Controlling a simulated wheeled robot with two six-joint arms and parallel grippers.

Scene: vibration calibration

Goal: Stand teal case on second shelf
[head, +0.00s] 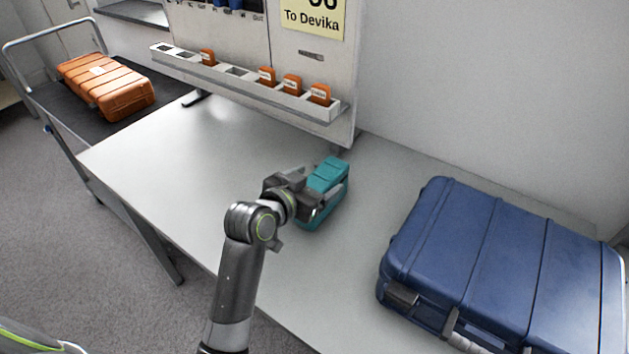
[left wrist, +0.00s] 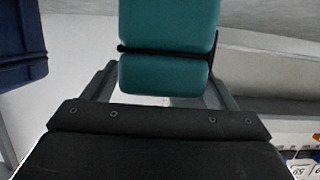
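The teal case (head: 328,176) is at the middle of the grey table, near the foot of the upright board. It has a dark band around it, which shows close up in the left wrist view (left wrist: 168,72). My left gripper (head: 322,194) comes at it from the left, with one finger along each side of the case. The fingers look shut on it. Whether its underside rests on the table is hard to tell. My right gripper is in neither view. No shelf is clearly marked as the second one.
A large blue suitcase (head: 500,262) lies on the table at the right. A board with a slotted rail (head: 245,88) holding orange tags stands behind. An orange case (head: 106,86) lies on a cart (head: 60,98) at the left. The table's left part (head: 150,150) is clear.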

